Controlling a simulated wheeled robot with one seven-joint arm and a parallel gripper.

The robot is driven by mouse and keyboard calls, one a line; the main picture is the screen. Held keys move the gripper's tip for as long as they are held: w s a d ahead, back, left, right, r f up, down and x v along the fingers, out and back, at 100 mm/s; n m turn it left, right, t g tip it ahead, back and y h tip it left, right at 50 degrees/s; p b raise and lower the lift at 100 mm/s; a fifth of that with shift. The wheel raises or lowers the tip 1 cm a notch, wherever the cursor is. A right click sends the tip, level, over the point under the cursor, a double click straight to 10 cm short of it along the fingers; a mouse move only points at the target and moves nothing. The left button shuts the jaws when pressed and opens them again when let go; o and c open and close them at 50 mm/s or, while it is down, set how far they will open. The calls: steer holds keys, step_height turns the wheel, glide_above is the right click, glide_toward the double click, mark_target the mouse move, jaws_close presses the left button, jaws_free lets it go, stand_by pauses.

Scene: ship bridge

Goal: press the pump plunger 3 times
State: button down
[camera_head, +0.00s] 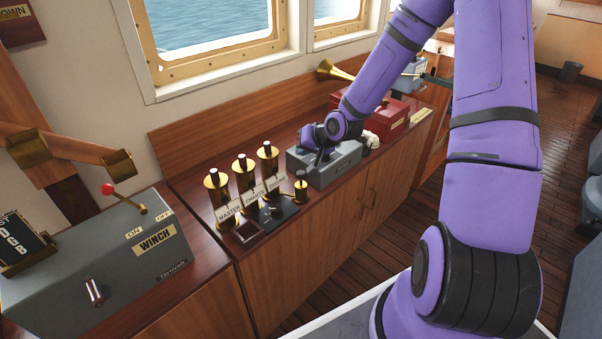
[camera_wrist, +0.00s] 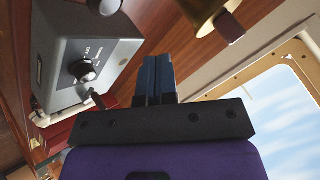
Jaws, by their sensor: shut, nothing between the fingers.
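A small brass fitting (camera_head: 301,192) with a dark top stands at the right end of the group of brass cylinders in the head view. It looks like the pump with its plunger, but it is too small to be sure. I cannot make out the pump in the wrist view.
Three tall brass cylinders (camera_head: 243,172) with name plates stand left of the fitting. The grey box (camera_head: 335,170) also shows in the wrist view (camera_wrist: 85,62) with a dark knob. A red box (camera_head: 375,125) and a brass horn (camera_head: 328,70) are farther back. A winch box (camera_head: 110,262) stands at left.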

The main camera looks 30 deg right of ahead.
mark_target(302, 171)
steer(key=shift+f, duration=2.35)
steer(key=shift+f, duration=0.15)
steer(key=shift+f, duration=0.25)
steer(key=shift+f, duration=1.55)
stand_by(2.0)
steer(key=shift+r, duration=1.95)
